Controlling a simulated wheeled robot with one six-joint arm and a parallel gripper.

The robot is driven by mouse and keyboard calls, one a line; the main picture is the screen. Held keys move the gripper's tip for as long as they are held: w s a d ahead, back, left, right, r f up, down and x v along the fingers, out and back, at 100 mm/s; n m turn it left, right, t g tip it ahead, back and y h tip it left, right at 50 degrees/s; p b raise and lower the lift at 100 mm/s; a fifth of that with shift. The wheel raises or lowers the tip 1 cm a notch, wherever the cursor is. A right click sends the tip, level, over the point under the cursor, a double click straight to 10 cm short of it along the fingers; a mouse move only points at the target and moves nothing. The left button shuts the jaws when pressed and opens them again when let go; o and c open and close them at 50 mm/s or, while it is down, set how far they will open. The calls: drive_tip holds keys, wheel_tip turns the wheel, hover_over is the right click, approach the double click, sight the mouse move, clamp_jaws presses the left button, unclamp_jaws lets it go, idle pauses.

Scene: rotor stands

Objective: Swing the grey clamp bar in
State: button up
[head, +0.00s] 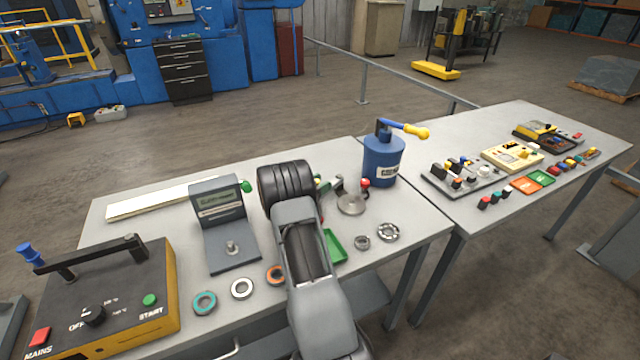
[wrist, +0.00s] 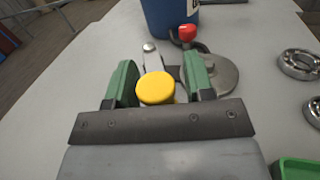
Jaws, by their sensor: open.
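The grey clamp bar (wrist: 153,58) shows in the wrist view, running from a bolt head at its far end to a yellow knob (wrist: 155,88). My gripper (wrist: 160,80) is open, with one green finger on each side of the knob; I cannot tell whether they touch it. The round grey disc (wrist: 222,74) lies just right of the bar, partly behind the right finger. A red knob (wrist: 187,33) stands at its far side. In the head view the disc (head: 351,205) sits right of my gripper (head: 328,184), and my arm hides most of the bar.
A blue canister (head: 382,162) with a yellow-tipped lever stands behind the disc. A green tray (head: 335,246) and metal rings (head: 388,233) lie nearer the front edge. A grey stand (head: 228,240) and a control box (head: 110,290) are to the left.

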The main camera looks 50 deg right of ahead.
drive_tip(key=shift+c, duration=0.5)
clamp_jaws()
